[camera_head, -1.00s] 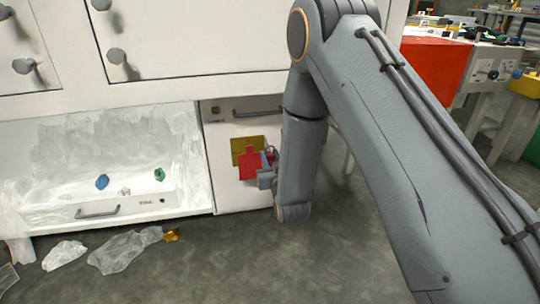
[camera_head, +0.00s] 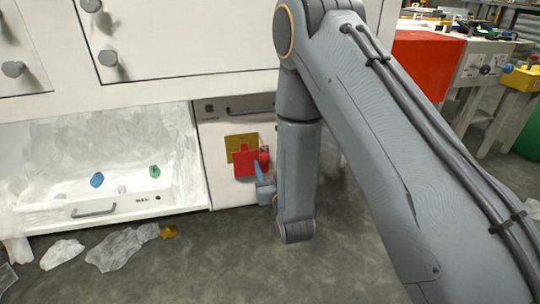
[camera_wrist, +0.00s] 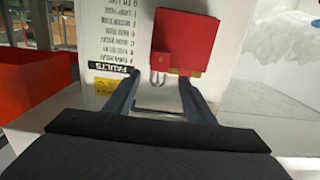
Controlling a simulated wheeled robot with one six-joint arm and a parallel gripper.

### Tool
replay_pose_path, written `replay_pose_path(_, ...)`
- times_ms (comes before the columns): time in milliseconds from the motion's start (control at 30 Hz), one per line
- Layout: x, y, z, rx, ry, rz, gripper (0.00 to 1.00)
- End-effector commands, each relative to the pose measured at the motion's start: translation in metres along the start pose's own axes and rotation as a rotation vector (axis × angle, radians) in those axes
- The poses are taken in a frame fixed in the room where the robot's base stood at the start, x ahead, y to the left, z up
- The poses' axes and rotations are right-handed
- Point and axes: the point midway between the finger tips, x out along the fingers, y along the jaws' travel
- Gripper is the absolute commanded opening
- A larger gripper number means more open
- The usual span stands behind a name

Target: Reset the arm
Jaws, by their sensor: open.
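A red plate (camera_head: 244,162) sits in front of a yellow panel (camera_head: 240,141) on the white cabinet front. A small red round part (camera_head: 264,154) shows just right of it. My gripper (camera_head: 262,180) is low beside the plate at the end of my arm. In the wrist view, my gripper (camera_wrist: 160,78) is open, its two blue-grey fingers apart with nothing held between them. I cannot tell whether a fingertip touches the plate.
An open white bay (camera_head: 100,165) holding crumpled clear film, a blue piece (camera_head: 97,180) and a green piece (camera_head: 155,171) is at left. Film scraps (camera_head: 115,250) lie on the floor. A red box (camera_head: 425,62) stands at right.

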Motion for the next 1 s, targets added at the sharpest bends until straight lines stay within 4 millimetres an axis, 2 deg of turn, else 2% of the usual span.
replay_pose_path(167,0.001,-0.007,-0.011,0.005,-0.053,-0.008,0.50)
replay_pose_path(300,0.002,-0.023,-0.027,0.013,-0.180,-0.028,0.50)
replay_pose_path(433,-0.008,-0.040,-0.041,0.020,-0.324,-0.053,0.50)
replay_pose_path(533,-0.024,-0.054,-0.052,0.023,-0.435,-0.075,0.50)
replay_pose_path(667,-0.054,-0.071,-0.067,0.022,-0.580,-0.107,0.50)
replay_pose_path(767,-0.084,-0.082,-0.078,0.019,-0.692,-0.133,0.50)
replay_pose_path(867,-0.119,-0.091,-0.089,0.014,-0.803,-0.159,0.50)
replay_pose_path(1000,-0.176,-0.102,-0.105,0.001,-0.960,-0.202,0.50)
